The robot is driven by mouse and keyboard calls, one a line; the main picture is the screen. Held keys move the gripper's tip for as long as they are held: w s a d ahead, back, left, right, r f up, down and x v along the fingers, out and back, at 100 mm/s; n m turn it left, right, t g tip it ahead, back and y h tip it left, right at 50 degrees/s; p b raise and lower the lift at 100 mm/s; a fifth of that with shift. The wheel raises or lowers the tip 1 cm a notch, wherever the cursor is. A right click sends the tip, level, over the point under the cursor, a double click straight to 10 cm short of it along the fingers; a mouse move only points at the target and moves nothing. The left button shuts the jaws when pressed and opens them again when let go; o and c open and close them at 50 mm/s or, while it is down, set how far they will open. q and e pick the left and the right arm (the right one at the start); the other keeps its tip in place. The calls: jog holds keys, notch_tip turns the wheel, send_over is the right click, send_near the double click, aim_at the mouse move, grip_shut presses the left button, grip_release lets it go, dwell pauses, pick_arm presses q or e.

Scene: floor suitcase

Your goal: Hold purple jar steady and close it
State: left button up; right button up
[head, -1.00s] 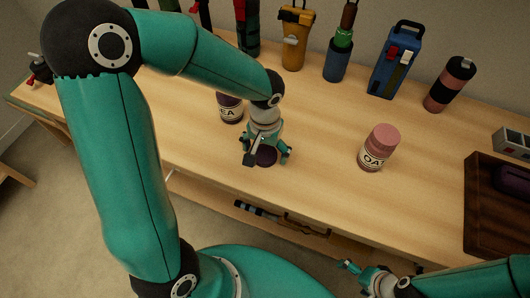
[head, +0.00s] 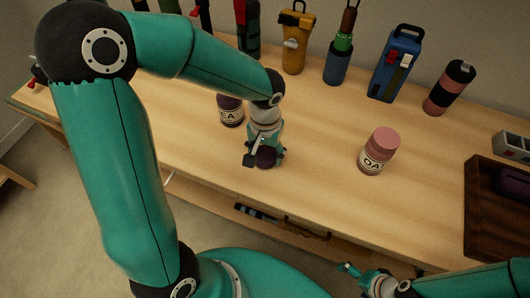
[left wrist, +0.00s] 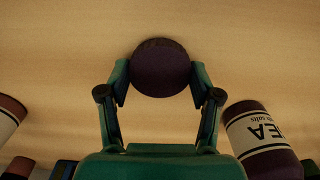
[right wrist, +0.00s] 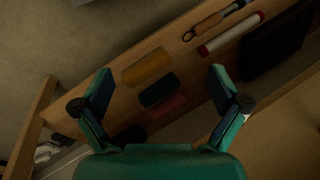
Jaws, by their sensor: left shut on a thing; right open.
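The purple jar (head: 230,111), with a cream label ending in "EA", stands upright on the bench; my left arm partly hides it. It also shows at the right of the left wrist view (left wrist: 268,132). Its mouth is not clear to see. My left gripper (head: 266,162) is shut on a dark purple round lid (left wrist: 161,68), just in front of the jar and apart from it. The lid is at or just above the bench top; I cannot tell which. My right gripper (head: 352,272) is open and empty, low in front of the bench.
A pink jar (head: 379,151) stands right of the lid. A brown tray (head: 490,232) with a purple thing is at the far right. Several tools, a blue case (head: 394,64) and a banded cylinder (head: 449,88) line the back. A lower shelf (right wrist: 190,75) holds several items. The front middle is clear.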

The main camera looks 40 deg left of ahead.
aim_at(265, 155)
pick_arm(q)
notch_tip(265, 155, up, 19)
jog(key=p, duration=0.2)
jog(key=shift+f, duration=0.1)
dwell(0.4)
